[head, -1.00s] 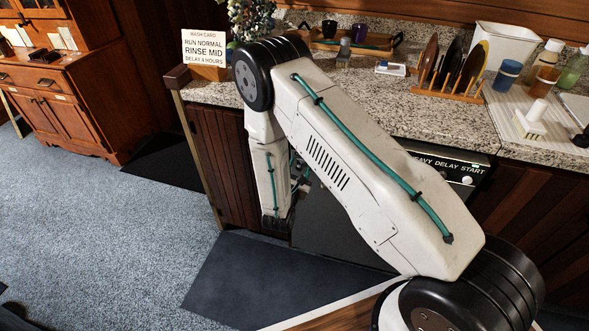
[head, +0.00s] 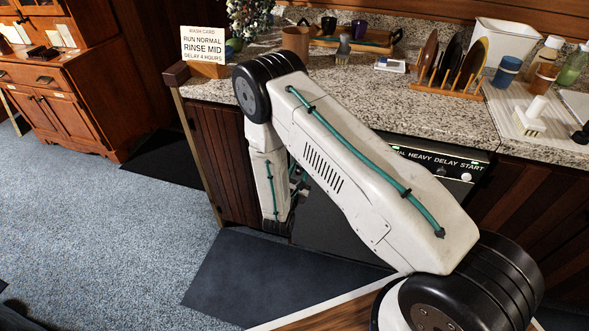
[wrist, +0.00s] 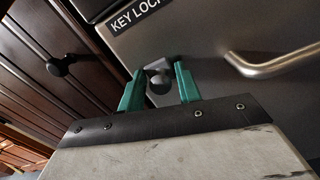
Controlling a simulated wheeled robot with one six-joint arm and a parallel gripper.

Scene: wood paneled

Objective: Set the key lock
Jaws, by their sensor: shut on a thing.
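The wrist view shows a KEY LOCK label (wrist: 136,12) on a grey metal front panel (wrist: 205,42). Below the label is a small dark key-lock knob (wrist: 158,82) with a rounded end. My gripper (wrist: 160,78) has its two green fingers on either side of the knob and is shut on it. In the head view, the dishwasher (head: 335,222) under the counter has a dark front and a strip reading HEAVY DELAY START. My arm covers part of that front and hides the lock and most of my gripper there.
A metal bar handle (wrist: 275,65) is right of the knob, and a dark round cabinet knob (wrist: 62,66) is left. A wash card (head: 205,47) on the counter reads RUN NORMAL, RINSE MID, DELAY 4 HOURS. A plate rack (head: 447,88) stands on the counter. A dark mat (head: 265,275) lies on the floor.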

